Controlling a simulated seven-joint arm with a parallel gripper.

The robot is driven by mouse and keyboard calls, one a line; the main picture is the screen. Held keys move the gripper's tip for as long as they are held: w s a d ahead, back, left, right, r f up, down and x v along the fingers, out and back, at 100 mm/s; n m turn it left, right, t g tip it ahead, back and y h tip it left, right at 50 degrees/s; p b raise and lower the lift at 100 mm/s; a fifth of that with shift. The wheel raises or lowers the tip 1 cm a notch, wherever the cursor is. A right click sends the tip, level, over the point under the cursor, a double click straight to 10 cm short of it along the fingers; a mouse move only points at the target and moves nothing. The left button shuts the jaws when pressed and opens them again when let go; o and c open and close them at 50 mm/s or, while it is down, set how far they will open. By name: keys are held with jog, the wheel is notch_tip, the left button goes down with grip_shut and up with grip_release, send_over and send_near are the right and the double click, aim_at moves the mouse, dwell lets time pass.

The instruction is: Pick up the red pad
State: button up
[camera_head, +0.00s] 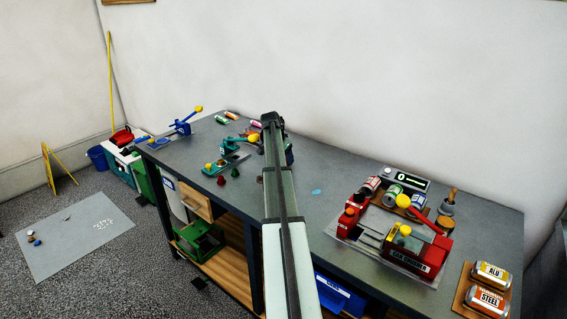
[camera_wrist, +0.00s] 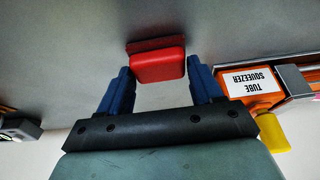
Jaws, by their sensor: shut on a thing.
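In the wrist view, a red pad (camera_wrist: 158,67) with a darker red strip along one side sits between the tips of my gripper's blue fingers (camera_wrist: 160,72). My gripper is shut on it, with one finger at each end of the pad. A grey surface lies behind the pad; I cannot tell whether the pad touches it. In the head view my arm hides the gripper and the pad.
An orange tube squeezer (camera_wrist: 252,88) with a white label and a yellow knob (camera_wrist: 273,132) is close to my right finger in the wrist view. In the head view, a red can crusher (camera_head: 415,257) stands on the grey bench (camera_head: 330,165), with cans around it.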

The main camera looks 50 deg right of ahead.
jog(key=shift+c, duration=0.8)
notch_tip(320, 180, up, 10)
